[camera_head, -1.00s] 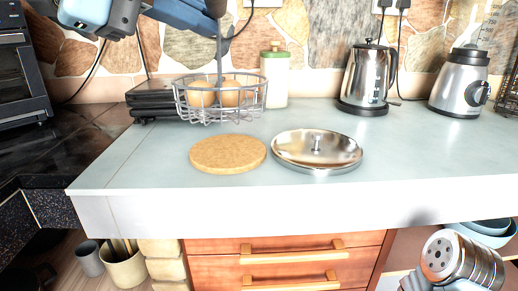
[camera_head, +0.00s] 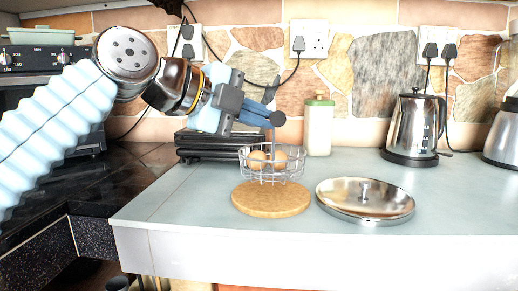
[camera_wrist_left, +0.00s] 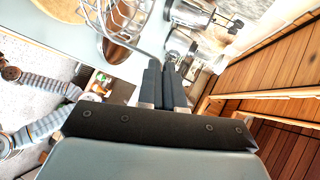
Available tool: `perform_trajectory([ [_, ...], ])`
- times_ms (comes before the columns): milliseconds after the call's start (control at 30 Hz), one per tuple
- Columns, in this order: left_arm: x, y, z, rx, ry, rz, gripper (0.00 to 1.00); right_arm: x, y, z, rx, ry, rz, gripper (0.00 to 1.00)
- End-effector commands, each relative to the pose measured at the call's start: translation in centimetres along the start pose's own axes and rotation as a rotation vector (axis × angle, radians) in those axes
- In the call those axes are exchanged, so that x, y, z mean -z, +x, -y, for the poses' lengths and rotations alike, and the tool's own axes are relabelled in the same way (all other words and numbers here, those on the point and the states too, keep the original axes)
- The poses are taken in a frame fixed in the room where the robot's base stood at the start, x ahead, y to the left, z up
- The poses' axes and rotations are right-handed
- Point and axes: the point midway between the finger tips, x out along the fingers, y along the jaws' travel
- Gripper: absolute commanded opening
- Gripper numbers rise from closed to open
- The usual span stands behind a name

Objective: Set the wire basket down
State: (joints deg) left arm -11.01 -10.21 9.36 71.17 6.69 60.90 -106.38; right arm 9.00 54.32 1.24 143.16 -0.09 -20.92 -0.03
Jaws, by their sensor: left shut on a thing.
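The wire basket (camera_head: 272,176) holds a few round, brown, egg-like things (camera_head: 257,160). It hangs upright by its tall central handle, just above or behind the far edge of a round cork mat (camera_head: 271,199). I cannot tell whether its base touches anything. My left gripper (camera_head: 272,118) is shut on the top of the handle. In the left wrist view the closed fingers (camera_wrist_left: 163,82) show, with the basket wires (camera_wrist_left: 112,22) beyond them and part of the cork mat (camera_wrist_left: 62,9). My right gripper is out of view.
A shiny metal lid (camera_head: 365,199) lies right of the mat. Behind stand a black flat appliance (camera_head: 206,147), a pale jar with a green top (camera_head: 318,128) and a kettle (camera_head: 413,125). The counter right of the lid is clear.

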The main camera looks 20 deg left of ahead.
Motion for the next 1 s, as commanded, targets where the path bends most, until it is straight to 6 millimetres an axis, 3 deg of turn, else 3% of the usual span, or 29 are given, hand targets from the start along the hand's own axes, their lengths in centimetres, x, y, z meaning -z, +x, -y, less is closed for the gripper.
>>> perform_trajectory([
  [367, -1.5, 2.1, -3.5, 0.002, 0.001, 0.000, 0.00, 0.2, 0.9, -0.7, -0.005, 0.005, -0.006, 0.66],
  [767, -1.5, 2.3, -4.0, 0.002, 0.001, 0.000, 0.00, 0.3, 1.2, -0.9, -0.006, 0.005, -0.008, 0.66],
  [800, -1.5, 2.3, -3.9, 0.000, 0.001, 0.000, 0.12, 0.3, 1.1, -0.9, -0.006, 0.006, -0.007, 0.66],
  [900, -1.5, 2.3, -3.9, -0.001, 0.000, 0.000, 0.27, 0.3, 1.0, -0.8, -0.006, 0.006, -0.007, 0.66],
  [1000, -1.5, 2.3, -3.9, -0.001, 0.000, 0.000, 0.31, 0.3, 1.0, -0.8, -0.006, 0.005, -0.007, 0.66],
])
